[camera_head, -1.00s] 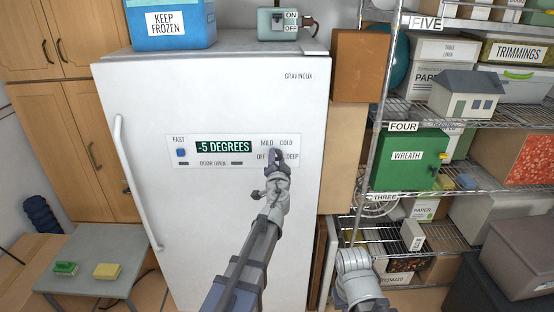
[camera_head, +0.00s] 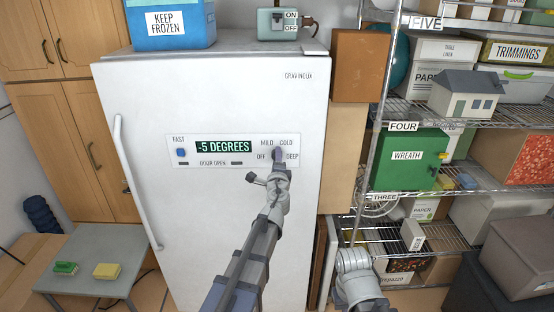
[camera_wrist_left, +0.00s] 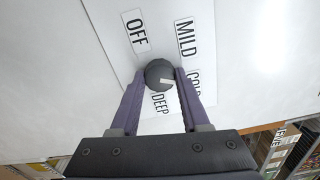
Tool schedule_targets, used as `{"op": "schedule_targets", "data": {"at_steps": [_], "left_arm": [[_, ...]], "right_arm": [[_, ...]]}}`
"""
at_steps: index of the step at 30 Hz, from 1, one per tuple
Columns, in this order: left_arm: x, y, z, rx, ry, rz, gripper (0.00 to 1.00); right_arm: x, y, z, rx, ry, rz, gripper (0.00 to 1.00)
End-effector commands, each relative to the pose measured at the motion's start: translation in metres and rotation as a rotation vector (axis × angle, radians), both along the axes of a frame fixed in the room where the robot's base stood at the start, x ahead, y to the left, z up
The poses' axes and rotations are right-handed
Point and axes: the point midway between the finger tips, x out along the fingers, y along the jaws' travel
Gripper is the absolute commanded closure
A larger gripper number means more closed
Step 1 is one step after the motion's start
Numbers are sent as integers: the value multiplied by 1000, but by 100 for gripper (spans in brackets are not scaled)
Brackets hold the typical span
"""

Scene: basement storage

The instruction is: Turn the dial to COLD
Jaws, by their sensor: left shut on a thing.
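The dial (camera_wrist_left: 160,74) is a dark round knob with a white mark, on the white freezer's control panel (camera_head: 190,161). The labels OFF, MILD, COLD and DEEP surround it; COLD (camera_head: 287,142) is at its upper right in the head view. In the left wrist view the white mark points right, roughly toward the partly covered COLD label (camera_wrist_left: 195,80). My left gripper (camera_head: 277,154) is shut on the dial, one finger on each side, and covers most of it in the head view. The panel's display reads -5 DEGREES.
The freezer door handle (camera_head: 137,185) is at the left. Wire shelves (camera_head: 400,195) with boxes stand at the right. One of my arm links shows at lower right.

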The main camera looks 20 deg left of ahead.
Motion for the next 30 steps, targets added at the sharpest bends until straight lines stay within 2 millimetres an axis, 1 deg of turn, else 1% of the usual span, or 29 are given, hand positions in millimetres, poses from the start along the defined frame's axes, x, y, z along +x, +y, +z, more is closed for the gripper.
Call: {"op": "schedule_targets", "data": {"at_steps": [6,12,29,30], "left_arm": [[-1,-1,-1,106,31,-2,100],[-1,-1,-1,159,46,-2,100],[-1,-1,-1,181,52,-3,100],[-1,-1,-1,181,52,-3,50]], "right_arm": [[0,0,0,0,0,0,100],[0,0,-1,0,0,0,100],[0,0,-1,0,0,0,100],[0,0,-1,0,0,0,100]]}}
